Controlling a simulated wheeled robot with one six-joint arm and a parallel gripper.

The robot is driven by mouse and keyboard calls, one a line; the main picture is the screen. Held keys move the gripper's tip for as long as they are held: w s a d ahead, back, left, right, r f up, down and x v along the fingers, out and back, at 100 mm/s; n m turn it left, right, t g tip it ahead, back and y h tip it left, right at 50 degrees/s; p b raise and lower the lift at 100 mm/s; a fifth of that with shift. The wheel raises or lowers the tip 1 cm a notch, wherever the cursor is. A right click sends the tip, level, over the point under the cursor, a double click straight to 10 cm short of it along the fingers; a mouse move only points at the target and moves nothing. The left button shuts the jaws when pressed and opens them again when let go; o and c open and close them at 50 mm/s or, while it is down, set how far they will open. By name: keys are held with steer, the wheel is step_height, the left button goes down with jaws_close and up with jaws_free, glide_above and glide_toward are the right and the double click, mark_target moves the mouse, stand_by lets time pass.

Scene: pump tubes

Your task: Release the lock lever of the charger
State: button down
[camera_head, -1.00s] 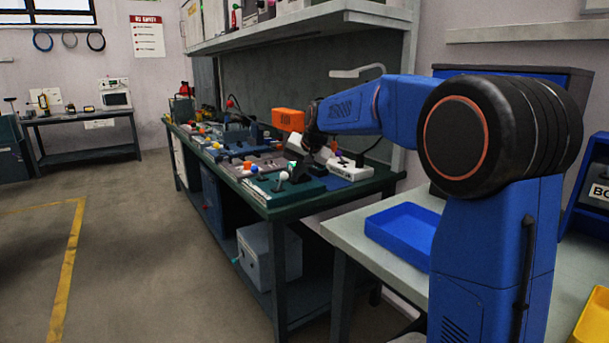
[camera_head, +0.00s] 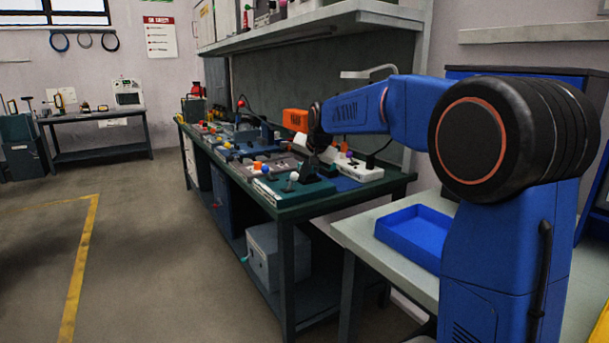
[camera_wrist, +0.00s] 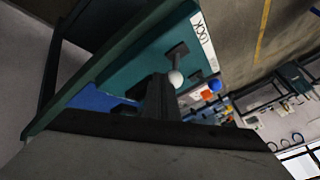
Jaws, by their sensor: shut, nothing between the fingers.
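The lock lever with its white ball knob (camera_head: 294,176) stands on a teal base plate (camera_head: 318,190) at the near end of the workbench. In the wrist view, the white knob (camera_wrist: 175,78) shows just beyond the tip of my gripper (camera_wrist: 160,92), and a white label reading LOCK (camera_wrist: 203,38) lies along the plate's edge. My gripper (camera_head: 308,164) is shut and empty, close beside the knob in the head view. I cannot tell whether it touches the lever. The gripper and wrist hide part of the plate.
The bench holds several coloured fixtures behind the plate, including an orange box (camera_head: 296,119) and a white power strip (camera_head: 360,170). A blue tray (camera_head: 414,232) sits on the grey table to the right. A shelf (camera_head: 330,22) overhangs the bench. The floor at left is clear.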

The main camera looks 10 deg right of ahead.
mark_target(296, 177)
steer(key=shift+s+a+r+h, duration=0.1)
steer(key=shift+a+r+h, duration=0.05)
steer(key=shift+a+h, duration=0.15)
steer(key=shift+s+a+r+n+t+h, duration=0.2)
steer(key=shift+a+n+t+h, duration=0.2)
steer(key=shift+a+h, duration=0.3)
steer(key=shift+s+a+r+n+t+h, duration=0.2)
steer(key=shift+a+n+t+h, duration=0.2)
steer(key=shift+a+h, duration=0.25)
steer(key=h, duration=0.1)
steer(key=a+n+t+h, duration=0.1)
steer(key=s+a+h, duration=0.1)
steer(key=shift+a+f+n+t, duration=0.25)
steer(key=shift+n+t, duration=0.05)
steer(key=shift+s+a+f+h, duration=0.15)
steer(key=shift+a+h, duration=0.1)
steer(key=shift+a, duration=0.2)
steer(key=shift+r, duration=0.85)
steer(key=shift+d, duration=0.1)
